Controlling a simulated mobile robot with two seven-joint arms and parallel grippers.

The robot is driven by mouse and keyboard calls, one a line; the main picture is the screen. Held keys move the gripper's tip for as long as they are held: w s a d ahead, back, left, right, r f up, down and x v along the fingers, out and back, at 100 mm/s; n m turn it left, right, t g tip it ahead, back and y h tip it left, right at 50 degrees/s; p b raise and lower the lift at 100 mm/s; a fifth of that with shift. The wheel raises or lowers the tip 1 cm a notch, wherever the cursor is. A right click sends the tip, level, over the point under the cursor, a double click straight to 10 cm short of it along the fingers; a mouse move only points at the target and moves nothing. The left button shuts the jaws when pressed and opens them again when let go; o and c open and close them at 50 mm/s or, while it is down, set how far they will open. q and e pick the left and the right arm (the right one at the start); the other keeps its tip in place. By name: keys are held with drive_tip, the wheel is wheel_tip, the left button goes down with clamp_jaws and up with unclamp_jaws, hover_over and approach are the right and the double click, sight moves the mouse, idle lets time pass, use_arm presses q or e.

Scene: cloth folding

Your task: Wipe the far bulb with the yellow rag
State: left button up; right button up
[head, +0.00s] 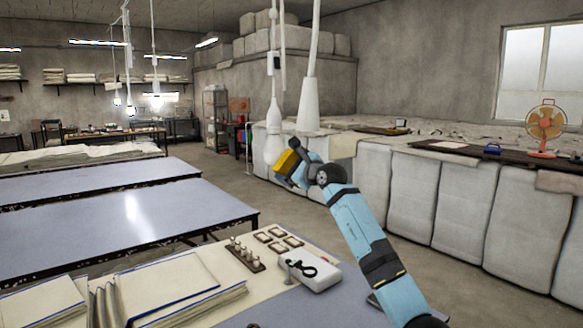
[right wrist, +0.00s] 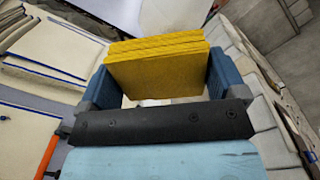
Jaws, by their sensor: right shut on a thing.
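The yellow rag (head: 287,162) is a folded block held in my right gripper (head: 293,166). In the right wrist view the rag (right wrist: 157,64) sits between the two blue fingers (right wrist: 157,82), which are shut on it. A white hanging bulb (head: 273,146) hangs on a cord just behind and left of the rag in the head view. The rag overlaps its right edge in the picture; I cannot tell whether they touch. My left gripper is not in view.
Smaller lit lamps (head: 156,101) hang farther back. Below left, a worktable holds folded cloths (head: 170,285), a rack of small bulbs (head: 246,257) and a white box (head: 311,273). Blue-grey tables (head: 130,215) stand at left. Wrapped bales (head: 460,205) line the right side.

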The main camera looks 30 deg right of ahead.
sight(280, 149)
drive_tip(key=shift+w, duration=0.8)
drive_tip(key=shift+r, duration=0.1)
drive_tip(key=shift+s+r+p, duration=0.1)
drive_tip(key=shift+r+p, duration=1.3)
drive_tip(key=shift+r, duration=0.6)
drive_tip(key=shift+f+b, duration=1.2)
drive_tip(key=shift+f, duration=0.9)
drive_tip(key=s, duration=0.3)
drive_tip(key=s+b, duration=0.1)
drive_tip(key=s, duration=0.1)
drive_tip(key=shift+s+d, duration=0.2)
drive_tip(key=shift+s, duration=0.2)
